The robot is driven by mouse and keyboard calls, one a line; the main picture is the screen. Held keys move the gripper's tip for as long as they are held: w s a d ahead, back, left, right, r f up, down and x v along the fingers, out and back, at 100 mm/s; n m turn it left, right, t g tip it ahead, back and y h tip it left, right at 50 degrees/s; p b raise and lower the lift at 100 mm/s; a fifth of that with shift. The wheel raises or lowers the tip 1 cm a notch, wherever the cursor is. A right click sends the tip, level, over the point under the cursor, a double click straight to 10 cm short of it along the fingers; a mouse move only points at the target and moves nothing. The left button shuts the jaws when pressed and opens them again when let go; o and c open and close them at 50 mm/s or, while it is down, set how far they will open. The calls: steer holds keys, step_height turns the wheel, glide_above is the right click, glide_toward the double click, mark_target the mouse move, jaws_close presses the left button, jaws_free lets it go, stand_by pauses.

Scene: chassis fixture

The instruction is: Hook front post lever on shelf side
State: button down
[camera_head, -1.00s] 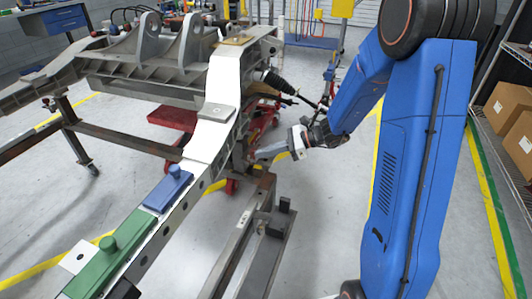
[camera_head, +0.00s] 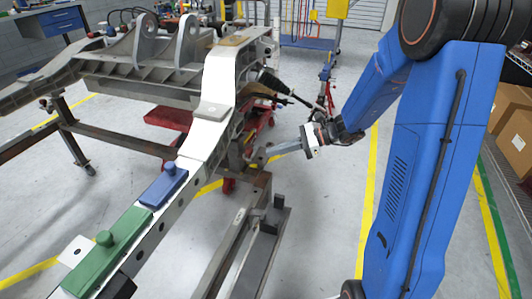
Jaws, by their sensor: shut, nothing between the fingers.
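A chassis frame (camera_head: 212,132) with a pale top face rests on a stand, running from the lower left to the upper middle. A dark post (camera_head: 250,174) stands under its rail, and a black lever-like rod (camera_head: 284,92) sticks out from the frame's right side. My gripper (camera_head: 272,151) is shut and empty. Its fingers point left toward the post, just right of the rail; I cannot tell whether they touch anything. Which part is the front post lever is not clear.
A blue block (camera_head: 165,188) and a green block (camera_head: 104,255) sit on the rail. Grey stand beams (camera_head: 252,255) lie below the gripper. A shelf with cardboard boxes (camera_head: 514,140) is at the right edge. The floor between the stand and my arm is clear.

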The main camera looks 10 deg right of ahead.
steer(key=s+d+r, duration=0.2)
steer(key=s+d, duration=0.2)
steer(key=shift+d+r, duration=0.25)
steer(key=shift+d, duration=0.05)
stand_by(0.4)
steer(key=s+r+n+g+h, duration=0.1)
steer(key=s+r+n+h, duration=0.1)
steer(key=s+n+h, duration=0.6)
steer(key=s+r+n+h, duration=0.1)
steer(key=s+r+n, duration=0.1)
steer(key=s+n, duration=0.8)
steer(key=s+d+r+n+t+h, duration=0.2)
steer(key=s+d+r+t+h, duration=0.1)
steer(key=s+d, duration=0.3)
steer(key=shift+s+d+h, duration=0.2)
steer(key=shift+s+h, duration=0.45)
steer(key=shift+h, duration=0.05)
